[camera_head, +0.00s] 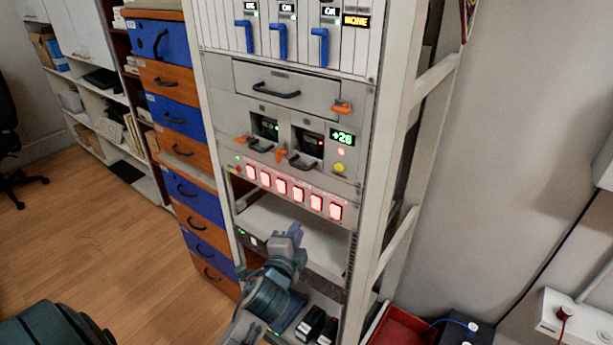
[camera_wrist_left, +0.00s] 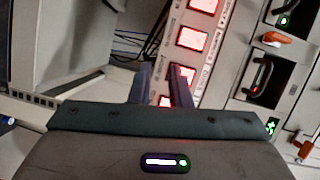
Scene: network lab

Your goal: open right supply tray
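The right supply tray (camera_head: 306,146) sits in the rack below the wide grey drawer, left of a green "+20" display. It has a dark handle and appears closed, with an orange latch at its left. It also shows at the right of the left wrist view (camera_wrist_left: 262,78). My left gripper (camera_head: 292,234) is in front of the open shelf space, below the row of red-lit switches and below the tray, touching neither. In the left wrist view its two fingers (camera_wrist_left: 161,85) are apart with nothing between them. My right gripper is not in view.
The left supply tray (camera_head: 264,130) sits beside the right one. Red-lit switches (camera_head: 297,194) run just below both. Blue and orange drawers (camera_head: 186,153) stand left of the rack. A red bin (camera_head: 398,327) is at the lower right.

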